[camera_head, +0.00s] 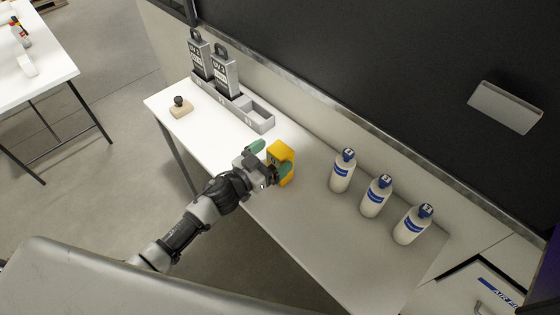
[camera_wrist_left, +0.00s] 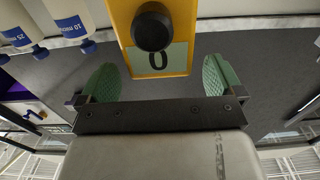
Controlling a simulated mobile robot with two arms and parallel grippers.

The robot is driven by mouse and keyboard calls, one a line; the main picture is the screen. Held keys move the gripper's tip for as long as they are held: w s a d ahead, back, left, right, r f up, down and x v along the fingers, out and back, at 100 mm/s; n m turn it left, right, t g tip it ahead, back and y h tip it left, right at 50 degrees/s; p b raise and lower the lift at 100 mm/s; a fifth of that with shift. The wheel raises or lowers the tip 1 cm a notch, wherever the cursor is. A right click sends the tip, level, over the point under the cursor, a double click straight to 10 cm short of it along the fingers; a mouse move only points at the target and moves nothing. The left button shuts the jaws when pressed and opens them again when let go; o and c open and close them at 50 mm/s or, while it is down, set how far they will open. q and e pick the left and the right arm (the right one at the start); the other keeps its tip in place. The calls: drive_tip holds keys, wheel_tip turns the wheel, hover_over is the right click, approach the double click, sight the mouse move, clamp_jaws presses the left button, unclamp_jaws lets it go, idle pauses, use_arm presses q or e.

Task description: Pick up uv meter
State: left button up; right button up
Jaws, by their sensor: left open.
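In the left wrist view the yellow device (camera_wrist_left: 178,18) shows a round black knob and a pale green panel with a "0". My left gripper (camera_head: 270,160) is open beside it, with its green fingers towards it. In the left wrist view one finger lies to each side of the device, with gaps and no visible contact. Two grey labelled devices with handles (camera_head: 224,75) stand in a grey rack (camera_head: 257,121); their text is too small to read surely. My right gripper is not in view.
The white table (camera_head: 300,235) also bears three white bottles with blue caps (camera_head: 376,197) to the right and a small beige block with a black knob (camera_head: 180,107) at the left. One rack compartment is empty. A dark wall panel (camera_head: 400,60) rises behind.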

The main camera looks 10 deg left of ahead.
use_arm(q)
drive_tip(key=x, duration=0.3)
drive_tip(key=shift+w+d, duration=0.1)
drive_tip(key=shift+w, duration=0.1)
drive_tip(key=shift+s, duration=0.1)
drive_tip(key=c, duration=1.3)
drive_tip(key=shift+c, duration=0.5)
drive_tip(key=shift+r, duration=0.15)
